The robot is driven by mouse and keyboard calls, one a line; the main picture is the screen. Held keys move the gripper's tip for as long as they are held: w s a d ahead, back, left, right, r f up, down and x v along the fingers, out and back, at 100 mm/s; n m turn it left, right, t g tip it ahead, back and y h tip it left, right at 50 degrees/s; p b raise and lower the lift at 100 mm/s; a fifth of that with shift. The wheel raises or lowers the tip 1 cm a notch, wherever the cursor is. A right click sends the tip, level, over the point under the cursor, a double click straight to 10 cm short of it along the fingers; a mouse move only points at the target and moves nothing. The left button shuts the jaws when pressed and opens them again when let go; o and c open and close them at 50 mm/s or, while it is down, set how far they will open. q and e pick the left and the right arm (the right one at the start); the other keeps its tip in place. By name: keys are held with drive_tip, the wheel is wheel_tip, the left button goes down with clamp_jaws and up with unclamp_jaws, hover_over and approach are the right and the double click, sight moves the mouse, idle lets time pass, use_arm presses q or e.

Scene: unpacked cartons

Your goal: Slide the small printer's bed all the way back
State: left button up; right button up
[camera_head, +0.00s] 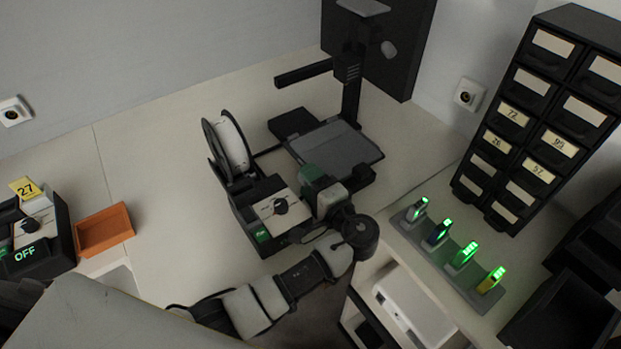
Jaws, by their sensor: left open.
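The small printer is black with an upright column, a side arm and a control box (268,207) with a dial. Its flat dark grey bed (340,146) lies at the foot of the column. My left gripper (312,174) is at the bed's near edge, beside the control box, and is open. The gripper and its wrist hide part of the bed's near edge. I cannot tell whether the fingers touch the bed. My right gripper is not in view.
A white filament spool (230,145) stands left of the bed. An orange tray (103,229) and another device (33,232) marked OFF are at the left. A grey strip (440,259) with several green-lit pieces and a black drawer cabinet (545,115) are at the right.

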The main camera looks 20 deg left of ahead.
use_arm(q)
drive_tip(key=shift+c, duration=0.4)
clamp_jaws()
drive_tip(key=shift+b+x, duration=0.4)
drive_tip(key=shift+x, duration=1.75)
drive_tip(key=shift+o, duration=0.4)
unclamp_jaws()
drive_tip(key=shift+d, duration=0.1)
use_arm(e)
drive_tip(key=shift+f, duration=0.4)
use_arm(q)
drive_tip(key=b+v, duration=0.2)
drive_tip(key=v, duration=0.8)
drive_tip(key=shift+f+b, duration=0.15)
drive_tip(key=shift+b, duration=0.15)
drive_tip(key=shift+s+d, duration=0.3)
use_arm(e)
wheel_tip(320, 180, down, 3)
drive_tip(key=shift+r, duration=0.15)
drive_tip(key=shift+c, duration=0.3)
